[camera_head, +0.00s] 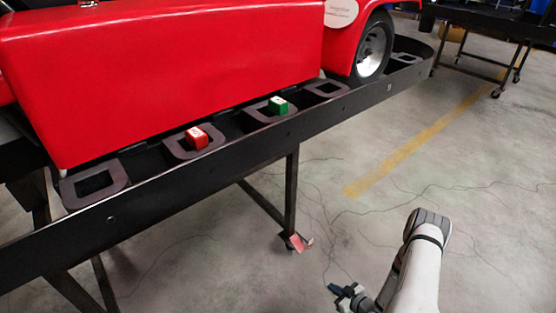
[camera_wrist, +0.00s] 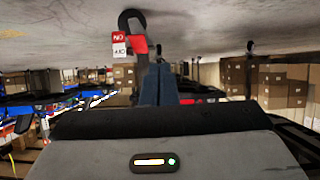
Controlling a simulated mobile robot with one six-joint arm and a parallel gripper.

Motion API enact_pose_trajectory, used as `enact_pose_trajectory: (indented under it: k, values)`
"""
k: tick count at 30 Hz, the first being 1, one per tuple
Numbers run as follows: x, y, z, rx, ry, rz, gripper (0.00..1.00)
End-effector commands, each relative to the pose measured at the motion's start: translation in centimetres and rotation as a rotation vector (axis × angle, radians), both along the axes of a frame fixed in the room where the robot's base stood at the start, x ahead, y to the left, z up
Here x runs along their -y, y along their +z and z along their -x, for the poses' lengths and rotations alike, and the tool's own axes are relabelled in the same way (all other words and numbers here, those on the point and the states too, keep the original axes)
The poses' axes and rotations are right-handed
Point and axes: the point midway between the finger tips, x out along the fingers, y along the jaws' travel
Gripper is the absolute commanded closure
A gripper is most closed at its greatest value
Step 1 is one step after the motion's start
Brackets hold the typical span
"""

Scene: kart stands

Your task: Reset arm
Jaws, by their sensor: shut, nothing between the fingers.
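My gripper (camera_head: 337,290) is low at the bottom of the head view, over the concrete floor and to the right of the kart stand. My white arm reaches down to it from the right. In the wrist view its dark blue fingers (camera_wrist: 158,84) are together with nothing between them. The wrist picture is upside down, with the floor at the top. No object touches the gripper as far as I can see.
A black kart stand (camera_head: 222,163) carries a red kart (camera_head: 180,75). A red cube (camera_head: 196,138) and a green cube (camera_head: 279,105) sit in its slotted brackets. A caster with a red pedal (camera_head: 297,243) is near my gripper. Open floor lies right.

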Motion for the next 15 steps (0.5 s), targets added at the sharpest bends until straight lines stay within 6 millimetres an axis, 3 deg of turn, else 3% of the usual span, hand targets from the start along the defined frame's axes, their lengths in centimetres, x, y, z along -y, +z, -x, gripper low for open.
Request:
enact_pose_trajectory:
  k: [11,15]
  values:
    - [1.9,6.4,-4.4,-0.069,-0.003,0.139,1.00]
    - [3.2,10.6,-6.6,-0.105,-0.025,0.213,1.00]
